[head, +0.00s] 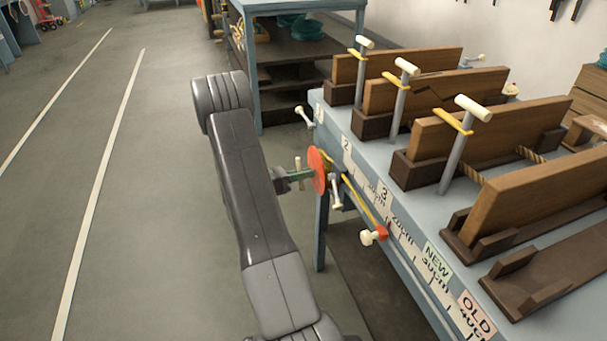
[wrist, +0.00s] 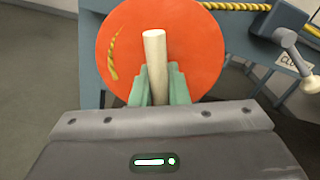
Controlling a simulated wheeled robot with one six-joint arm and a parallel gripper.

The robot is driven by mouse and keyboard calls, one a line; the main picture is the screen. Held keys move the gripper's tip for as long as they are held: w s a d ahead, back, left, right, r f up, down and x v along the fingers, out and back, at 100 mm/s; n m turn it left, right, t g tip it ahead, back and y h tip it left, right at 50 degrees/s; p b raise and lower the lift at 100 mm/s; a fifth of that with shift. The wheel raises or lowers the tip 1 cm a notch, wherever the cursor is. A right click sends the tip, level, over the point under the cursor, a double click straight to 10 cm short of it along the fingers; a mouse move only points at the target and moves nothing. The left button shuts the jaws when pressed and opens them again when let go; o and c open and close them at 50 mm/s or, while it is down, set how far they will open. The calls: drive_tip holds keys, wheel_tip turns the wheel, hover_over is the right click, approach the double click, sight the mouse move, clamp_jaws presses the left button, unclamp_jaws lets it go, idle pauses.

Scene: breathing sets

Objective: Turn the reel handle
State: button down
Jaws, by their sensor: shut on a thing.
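The reel is an orange-red disc (head: 317,171) at the near left corner of the blue bench, and it fills the upper middle of the wrist view (wrist: 192,48). Its handle is a pale cream peg (wrist: 154,50) standing out from the disc's face; it also shows in the head view (head: 298,169). My gripper (wrist: 158,84) has green fingers, one on each side of the peg, and is shut on the handle. In the head view my gripper (head: 296,174) reaches the disc from the left.
The blue bench (head: 345,128) carries wooden boards (head: 480,125) with cream-topped clamps. A yellow rope (head: 362,200) runs along its front edge to a red piece (head: 382,233). A grey crank (wrist: 287,38) sits right of the disc. The floor (head: 150,200) at left is clear.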

drive_tip(key=c, duration=1.4)
unclamp_jaws()
drive_tip(key=shift+c, duration=0.2)
drive_tip(key=shift+a, duration=0.1)
drive_tip(key=p+v, duration=0.1)
drive_tip(key=v, duration=1.2)
drive_tip(key=shift+a, duration=0.3)
drive_tip(key=shift+s, duration=0.15)
